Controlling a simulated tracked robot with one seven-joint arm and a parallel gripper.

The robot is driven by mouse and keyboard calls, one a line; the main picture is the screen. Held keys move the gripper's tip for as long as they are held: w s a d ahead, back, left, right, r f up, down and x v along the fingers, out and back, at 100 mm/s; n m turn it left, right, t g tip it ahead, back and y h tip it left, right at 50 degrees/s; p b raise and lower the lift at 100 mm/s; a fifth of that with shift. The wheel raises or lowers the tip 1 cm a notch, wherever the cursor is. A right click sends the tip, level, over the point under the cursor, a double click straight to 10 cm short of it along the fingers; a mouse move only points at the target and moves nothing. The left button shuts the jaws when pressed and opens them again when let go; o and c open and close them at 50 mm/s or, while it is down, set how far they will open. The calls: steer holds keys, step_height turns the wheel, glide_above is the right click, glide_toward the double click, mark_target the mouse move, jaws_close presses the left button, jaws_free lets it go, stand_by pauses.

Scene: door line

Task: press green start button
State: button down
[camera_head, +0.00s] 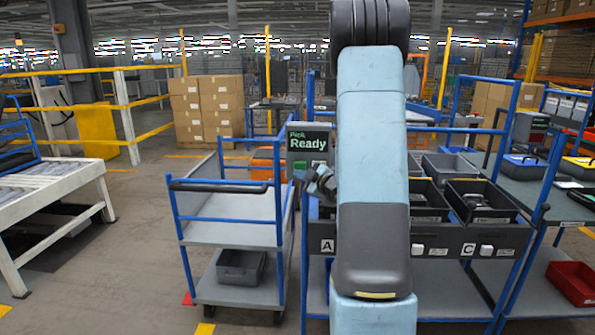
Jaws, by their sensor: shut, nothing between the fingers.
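A grey control box with a dark screen reading "Pick Ready" (309,141) stands at the back of the workstation, left of my arm. A small green button (299,166) shows on its lower front. My gripper (308,178) is a small dark shape just below and to the right of the green button in the picture. It is shut and empty. It overlaps the lower part of the box, and I cannot tell whether it touches it. My large blue arm hides what lies to the right of the box.
A blue-framed cart (228,232) with a dark bin (240,267) on its lower shelf stands left of the workstation. Dark bins (482,200) sit on the workstation right of my arm. A red bin (574,283) lies at far right. Open floor is at left.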

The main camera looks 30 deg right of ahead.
steer(key=shift+w+d, duration=0.5)
steer(key=shift+w, duration=0.25)
stand_by(1.7)
steer(key=shift+w+d+r, duration=0.1)
steer(key=shift+w+d, duration=0.1)
steer(key=shift+w+d, duration=0.35)
steer(key=shift+w, duration=0.1)
stand_by(1.1)
steer(key=shift+s+a, duration=0.1)
steer(key=shift+s, duration=0.05)
steer(key=shift+s+a, duration=0.45)
steer(key=shift+s, duration=0.2)
steer(key=shift+s+a, duration=0.1)
steer(key=s+a, duration=0.1)
steer(key=s, duration=0.1)
steer(key=s+a, duration=0.1)
steer(key=s, duration=0.1)
steer(key=shift+a, duration=0.35)
stand_by(0.3)
